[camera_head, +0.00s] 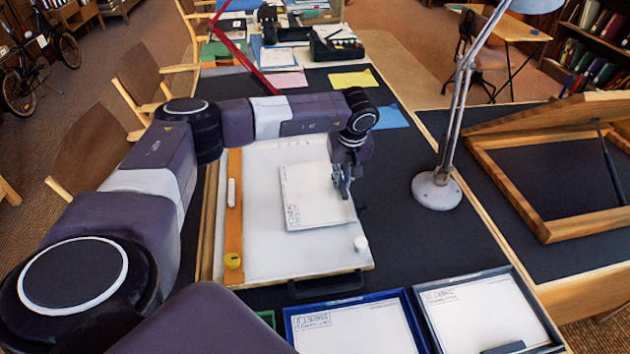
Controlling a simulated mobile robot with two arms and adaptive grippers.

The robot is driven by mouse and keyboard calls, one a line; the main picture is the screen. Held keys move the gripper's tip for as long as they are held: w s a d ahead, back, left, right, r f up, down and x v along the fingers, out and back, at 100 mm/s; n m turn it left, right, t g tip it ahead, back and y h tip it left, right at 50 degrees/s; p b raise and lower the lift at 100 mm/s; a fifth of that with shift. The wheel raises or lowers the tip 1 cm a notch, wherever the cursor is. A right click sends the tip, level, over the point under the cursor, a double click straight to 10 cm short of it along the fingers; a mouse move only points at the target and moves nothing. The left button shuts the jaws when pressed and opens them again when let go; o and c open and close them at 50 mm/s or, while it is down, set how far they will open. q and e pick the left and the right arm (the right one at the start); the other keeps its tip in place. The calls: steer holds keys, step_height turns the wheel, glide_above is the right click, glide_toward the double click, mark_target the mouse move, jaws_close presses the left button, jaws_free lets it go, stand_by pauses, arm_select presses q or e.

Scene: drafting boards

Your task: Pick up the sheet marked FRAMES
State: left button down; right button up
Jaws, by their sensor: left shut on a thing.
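A white sheet (308,205) with a small stamped label at its lower left lies over the white drafting board (270,255), slightly turned. The label is too small to read. My left gripper (342,190) is shut on the sheet at its right side, pointing down. A thin shadow runs along the sheet's lower edge; I cannot tell how far it is off the board. Two more labelled sheets lie in a blue tray (421,338) and a dark tray (532,297) at the front; their print is hard to read. My right gripper is not in view.
A lamp (437,190) stands right of the board. A wooden frame stand (500,190) is at the right. A yellow round thing (232,261) and a white stick lie on the board's left strip; a small white knob is at its lower right. Coloured papers lie behind.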

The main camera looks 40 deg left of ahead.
arm_select(q)
steer(key=shift+s+a+r+p, duration=0.1)
steer(key=shift+r+p, duration=0.85)
steer(key=shift+r, duration=0.35)
steer(key=shift+s+a+r+p, duration=0.15)
steer(key=shift+r+p, duration=0.55)
steer(key=shift+r, duration=0.25)
steer(key=shift+s+a+r+p, duration=0.1)
steer(key=shift+s+r+p, duration=0.05)
steer(key=shift+r+p, duration=0.65)
steer(key=shift+r, duration=0.15)
